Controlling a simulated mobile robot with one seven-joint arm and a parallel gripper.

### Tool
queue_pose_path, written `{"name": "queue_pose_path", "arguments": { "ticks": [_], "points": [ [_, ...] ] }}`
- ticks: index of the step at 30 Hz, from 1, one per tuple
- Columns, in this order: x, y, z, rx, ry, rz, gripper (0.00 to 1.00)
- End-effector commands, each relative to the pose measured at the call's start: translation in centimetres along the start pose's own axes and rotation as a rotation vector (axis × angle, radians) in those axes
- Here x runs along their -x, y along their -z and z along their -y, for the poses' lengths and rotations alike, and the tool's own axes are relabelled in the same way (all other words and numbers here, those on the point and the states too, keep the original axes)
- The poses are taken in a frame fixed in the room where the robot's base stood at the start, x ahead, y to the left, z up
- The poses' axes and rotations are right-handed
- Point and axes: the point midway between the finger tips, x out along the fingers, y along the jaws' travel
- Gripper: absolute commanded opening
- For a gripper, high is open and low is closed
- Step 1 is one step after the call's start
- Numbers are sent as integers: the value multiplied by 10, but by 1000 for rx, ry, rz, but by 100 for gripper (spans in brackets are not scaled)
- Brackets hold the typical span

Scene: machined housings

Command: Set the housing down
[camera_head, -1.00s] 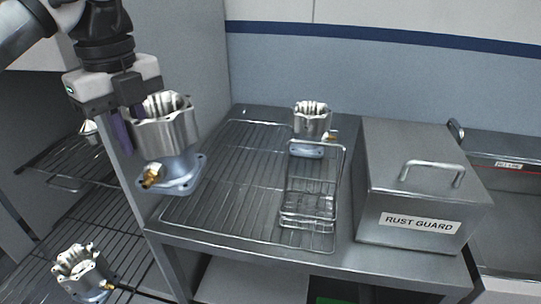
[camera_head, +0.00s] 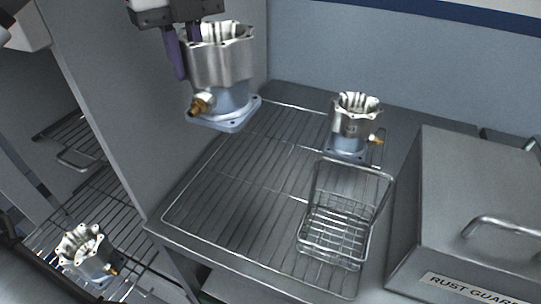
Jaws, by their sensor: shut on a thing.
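A machined metal housing (camera_head: 221,75) with a scalloped silver top, a blue-grey square flange and a brass fitting is in my gripper (camera_head: 186,50) at the upper left. The gripper's purple fingers are shut on its upper left wall. The housing hangs upright above the rear left of the wire rack (camera_head: 245,175) on the bench, with its flange clear of the rack. A second, similar housing (camera_head: 353,127) stands upright at the rack's rear right. A third housing (camera_head: 88,252) sits on a lower wire shelf at the lower left.
A wire basket (camera_head: 337,232) stands on the rack's front right. A lidded metal box marked RUST GUARD (camera_head: 470,215) is at the right. A grey panel (camera_head: 150,110) borders the rack's left. The rack's left and middle are clear.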

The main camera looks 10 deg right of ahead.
Motion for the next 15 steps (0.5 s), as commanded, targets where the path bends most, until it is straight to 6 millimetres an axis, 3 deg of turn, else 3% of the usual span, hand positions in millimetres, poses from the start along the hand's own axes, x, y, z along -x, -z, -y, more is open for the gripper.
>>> {"name": "queue_pose_path", "arguments": {
  "ticks": [5, 15],
  "points": [
    [-12, 0, 0, -2, 2, -1, 0],
    [-88, 0, 0, -4, 4, -3, 0]
  ]
}}
